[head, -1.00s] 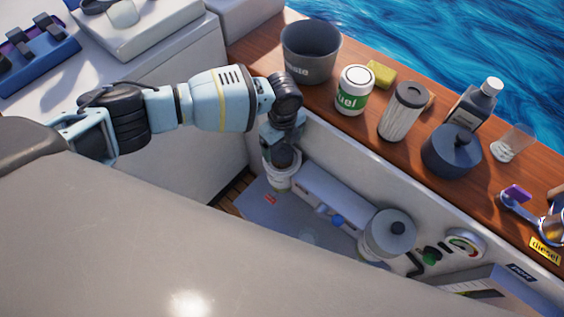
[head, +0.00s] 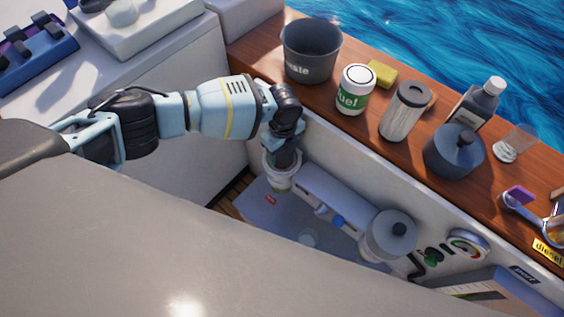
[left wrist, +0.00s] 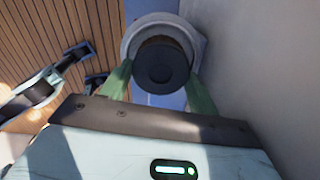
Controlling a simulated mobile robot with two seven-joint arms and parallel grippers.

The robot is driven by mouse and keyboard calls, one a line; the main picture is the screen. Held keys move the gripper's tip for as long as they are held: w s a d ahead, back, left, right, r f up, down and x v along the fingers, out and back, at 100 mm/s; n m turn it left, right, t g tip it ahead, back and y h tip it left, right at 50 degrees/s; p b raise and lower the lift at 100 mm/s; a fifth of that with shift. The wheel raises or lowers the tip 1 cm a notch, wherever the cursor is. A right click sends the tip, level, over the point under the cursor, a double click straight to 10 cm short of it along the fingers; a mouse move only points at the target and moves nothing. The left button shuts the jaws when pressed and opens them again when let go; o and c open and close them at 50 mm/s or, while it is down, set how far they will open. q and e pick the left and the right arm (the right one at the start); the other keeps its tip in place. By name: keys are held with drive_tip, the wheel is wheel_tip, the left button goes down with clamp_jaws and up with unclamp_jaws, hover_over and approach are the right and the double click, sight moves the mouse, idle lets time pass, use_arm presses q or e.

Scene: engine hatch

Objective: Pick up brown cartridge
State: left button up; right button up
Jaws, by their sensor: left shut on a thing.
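The brown cartridge shows in the left wrist view as a dark, round-topped cylinder (left wrist: 162,62) between the two green fingers of my left gripper (left wrist: 160,88). The gripper is shut on it. Around and below the cartridge is the pale round rim of a filter housing (left wrist: 196,40). In the head view my left gripper (head: 284,140) points down into the hatch, right above the white housing (head: 281,180). The cartridge is mostly hidden there, and I cannot tell how far it sits inside the housing.
On the wooden ledge stand a grey waste bin (head: 311,52), a green-labelled fuel can (head: 356,90), a pale pleated filter (head: 405,112), a dark lidded pot (head: 453,150) and a dark bottle (head: 475,103). A second housing (head: 388,236) stands in the hatch. The hatch walls are close to the gripper.

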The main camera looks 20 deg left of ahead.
use_arm(q)
drive_tip(key=shift+c, duration=0.8)
